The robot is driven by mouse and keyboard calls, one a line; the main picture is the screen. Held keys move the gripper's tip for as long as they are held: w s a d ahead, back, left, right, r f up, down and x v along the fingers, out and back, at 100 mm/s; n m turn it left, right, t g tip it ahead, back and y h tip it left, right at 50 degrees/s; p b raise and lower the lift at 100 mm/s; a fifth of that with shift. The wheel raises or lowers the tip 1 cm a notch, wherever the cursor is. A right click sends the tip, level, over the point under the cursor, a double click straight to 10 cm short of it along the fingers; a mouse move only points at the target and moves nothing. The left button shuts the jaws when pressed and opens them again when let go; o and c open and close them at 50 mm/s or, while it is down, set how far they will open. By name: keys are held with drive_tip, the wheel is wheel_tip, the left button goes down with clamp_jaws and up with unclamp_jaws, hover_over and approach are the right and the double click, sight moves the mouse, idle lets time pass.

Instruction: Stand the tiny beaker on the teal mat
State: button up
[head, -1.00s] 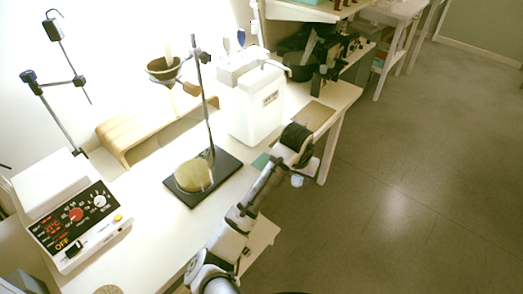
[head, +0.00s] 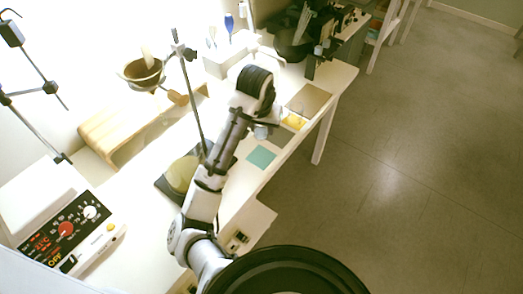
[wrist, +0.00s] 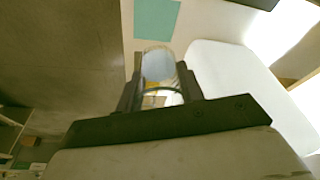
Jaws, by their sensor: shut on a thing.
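The tiny beaker (wrist: 158,64) is clear glass and sits between the fingers of my gripper (wrist: 158,88) in the wrist view. My gripper is shut on it.
A stand with a dark base and upright rod (head: 190,90) is left of my arm. A white container (head: 215,66) is behind my wrist. A tan board (head: 309,100) and a small yellow thing (head: 293,121) lie right of the mat. A control box (head: 65,232) is at lower left.

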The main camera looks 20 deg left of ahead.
sight(259, 137)
wheel_tip(259, 137, down, 6)
drive_tip(key=shift+r+b, duration=0.15)
drive_tip(key=shift+b, duration=0.6)
drive_tip(key=shift+f, duration=2.4)
drive_tip(key=shift+f, duration=0.2)
drive_tip(key=o, duration=1)
drive_tip(key=shift+r, duration=0.15)
drive_tip(key=p+v, duration=0.3)
drive_tip(key=v, duration=0.7)
drive_tip(key=shift+a+r, duration=0.1)
drive_tip(key=shift+r, duration=0.15)
drive_tip(key=shift+v, duration=0.8)
